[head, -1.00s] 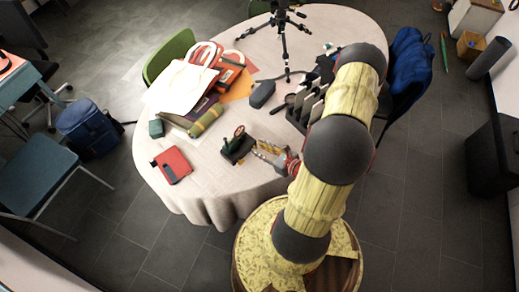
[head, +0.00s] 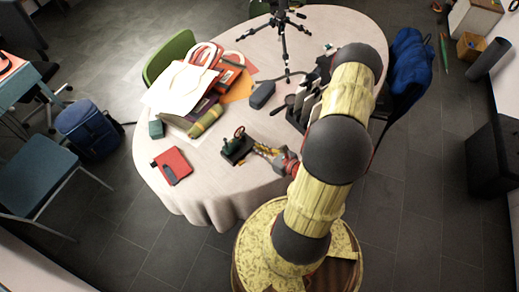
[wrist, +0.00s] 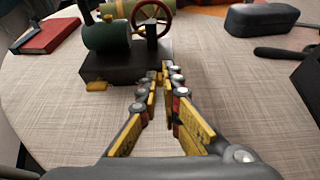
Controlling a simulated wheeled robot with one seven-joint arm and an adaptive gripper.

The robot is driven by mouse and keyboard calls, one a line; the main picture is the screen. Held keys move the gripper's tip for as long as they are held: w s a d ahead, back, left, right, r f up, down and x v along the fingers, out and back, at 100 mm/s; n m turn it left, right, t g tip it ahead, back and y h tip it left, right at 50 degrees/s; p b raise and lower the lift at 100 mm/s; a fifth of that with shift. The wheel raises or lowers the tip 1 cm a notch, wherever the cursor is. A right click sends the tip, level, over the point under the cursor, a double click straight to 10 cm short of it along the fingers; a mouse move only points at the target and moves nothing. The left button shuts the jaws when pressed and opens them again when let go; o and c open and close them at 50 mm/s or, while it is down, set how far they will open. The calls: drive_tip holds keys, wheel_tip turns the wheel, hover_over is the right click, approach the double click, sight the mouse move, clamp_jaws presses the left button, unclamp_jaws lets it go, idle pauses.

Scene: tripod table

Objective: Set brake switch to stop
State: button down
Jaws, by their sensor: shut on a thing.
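A small model engine with a green boiler (wrist: 106,36), a red spoked wheel (wrist: 152,14) and a black base (wrist: 110,65) stands on the table; its boiler also shows in the head view (head: 232,146). A small yellow tab (wrist: 97,86) sticks out at the base's front left. My gripper (wrist: 162,78) reaches in low from the front, its yellow fingers closed together at the base's front right edge. They are shut on a small part there, taken to be the brake switch. The fingertips mostly hide this part, and its setting cannot be told.
A red flat item (head: 172,166) lies left of the engine. A dark case (head: 262,94) and a black-handled item (wrist: 285,53) lie beyond it to the right. Books and bags (head: 190,88) are piled behind. The cloth (head: 225,185) in front is clear.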

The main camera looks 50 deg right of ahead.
sight(248, 151)
idle(0.7)
drive_tip(key=shift+a, duration=1.5)
drive_tip(key=c, duration=2.1)
unclamp_jaws()
drive_tip(key=shift+o, duration=0.5)
drive_tip(key=shift+r, duration=0.1)
wheel_tip(248, 151, up, 10)
